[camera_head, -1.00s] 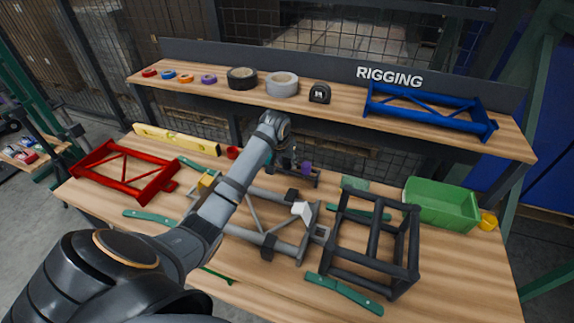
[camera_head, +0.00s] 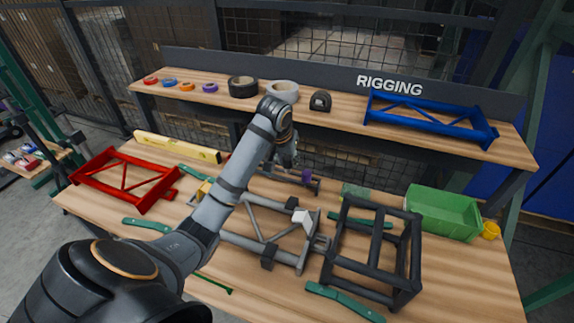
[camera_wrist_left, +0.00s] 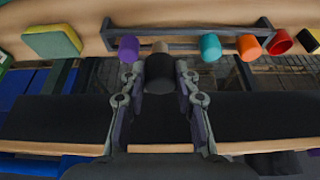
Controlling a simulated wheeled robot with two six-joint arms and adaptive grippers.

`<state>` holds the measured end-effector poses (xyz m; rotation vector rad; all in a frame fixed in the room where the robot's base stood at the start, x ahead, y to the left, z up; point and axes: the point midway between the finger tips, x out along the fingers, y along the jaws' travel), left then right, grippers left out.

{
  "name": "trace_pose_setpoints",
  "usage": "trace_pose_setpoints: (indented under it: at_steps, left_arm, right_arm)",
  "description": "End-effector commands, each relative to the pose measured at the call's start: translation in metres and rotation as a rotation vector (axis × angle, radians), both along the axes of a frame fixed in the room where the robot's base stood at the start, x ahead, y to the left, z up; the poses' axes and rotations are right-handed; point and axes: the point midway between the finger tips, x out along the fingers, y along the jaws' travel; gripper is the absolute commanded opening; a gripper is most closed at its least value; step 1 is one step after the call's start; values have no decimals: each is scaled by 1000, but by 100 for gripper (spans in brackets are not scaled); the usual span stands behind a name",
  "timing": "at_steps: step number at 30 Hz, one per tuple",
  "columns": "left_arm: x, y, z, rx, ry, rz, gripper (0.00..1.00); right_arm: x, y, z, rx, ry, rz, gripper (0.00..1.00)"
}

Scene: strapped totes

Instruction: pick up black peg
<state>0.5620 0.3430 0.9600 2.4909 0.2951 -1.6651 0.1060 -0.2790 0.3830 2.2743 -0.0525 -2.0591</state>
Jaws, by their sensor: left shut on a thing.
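The black peg (camera_wrist_left: 159,75) is between the fingers of my left gripper (camera_wrist_left: 159,84) in the left wrist view, and the gripper is shut on it. In the head view my left gripper (camera_head: 291,160) is at the peg rack (camera_head: 272,173), near its purple peg (camera_head: 307,177); the black peg cannot be made out there. In the wrist view the rack (camera_wrist_left: 181,43) lies just beyond the held peg, with the purple peg (camera_wrist_left: 129,48), a teal peg (camera_wrist_left: 210,47) and an orange peg (camera_wrist_left: 249,47). Whether the black peg is fully clear of the rack is hard to tell.
A grey frame (camera_head: 262,250) and a black cage frame (camera_head: 372,262) stand on the bench, with a red frame (camera_head: 125,180) at left. A green bin (camera_head: 443,213) stands at right. The shelf behind holds tape rolls (camera_head: 243,87) and a blue frame (camera_head: 425,115).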

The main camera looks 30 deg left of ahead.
Motion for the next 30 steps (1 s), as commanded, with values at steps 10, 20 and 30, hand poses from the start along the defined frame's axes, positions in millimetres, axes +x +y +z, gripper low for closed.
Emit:
trace_pose_setpoints:
  at_steps: [10,20,30]
  left_arm:
    - [-67,-48,49,-1,3,-1,0]
    - [-79,-56,49,0,0,1,0]
    - [-79,-56,72,-1,0,0,0]
  right_arm:
    - [0,0,48,0,0,0,0]
    - [0,0,57,0,0,0,0]
    - [0,0,85,0,0,0,0]
